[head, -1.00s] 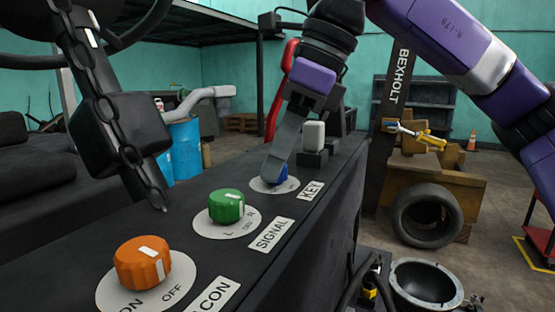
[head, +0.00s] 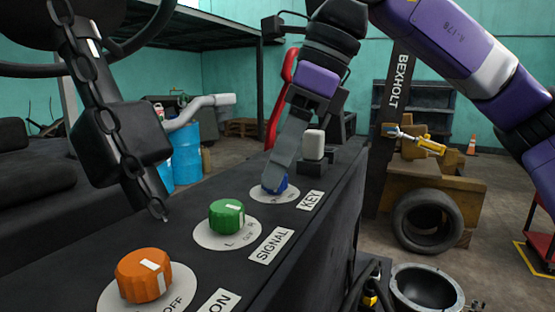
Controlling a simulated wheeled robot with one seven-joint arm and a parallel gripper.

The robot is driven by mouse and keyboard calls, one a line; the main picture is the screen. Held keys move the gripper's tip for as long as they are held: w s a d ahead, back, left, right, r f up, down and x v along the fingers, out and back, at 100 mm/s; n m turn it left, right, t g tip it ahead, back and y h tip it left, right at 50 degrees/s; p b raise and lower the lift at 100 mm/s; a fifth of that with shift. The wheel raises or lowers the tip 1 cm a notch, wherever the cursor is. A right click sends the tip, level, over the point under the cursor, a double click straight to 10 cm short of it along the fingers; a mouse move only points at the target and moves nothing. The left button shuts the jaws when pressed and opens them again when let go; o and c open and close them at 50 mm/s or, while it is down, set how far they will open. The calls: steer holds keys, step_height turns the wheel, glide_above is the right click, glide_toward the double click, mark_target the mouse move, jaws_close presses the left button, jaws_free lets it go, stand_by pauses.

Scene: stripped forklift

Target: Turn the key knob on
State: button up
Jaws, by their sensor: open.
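The key knob (head: 275,184) is blue and sits on a round white dial plate on the dark console, beside the KEY label (head: 312,200). My gripper (head: 274,178) reaches down over it, with its grey fingers at the knob and partly hiding it. The fingers are open, with the knob at their tips; whether they touch it I cannot tell. The dial markings under the fingers are mostly hidden, so the knob's setting cannot be read.
A green SIGNAL knob (head: 227,216) and an orange knob (head: 144,275) stand nearer on the console (head: 330,225). A white-topped switch (head: 314,145) stands just behind the key knob. A black lever with a chain (head: 120,140) hangs at the left.

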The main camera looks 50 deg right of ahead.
steer(key=p+v, duration=0.4)
steer(key=v, duration=0.3)
steer(key=shift+w, duration=0.1)
stand_by(0.4)
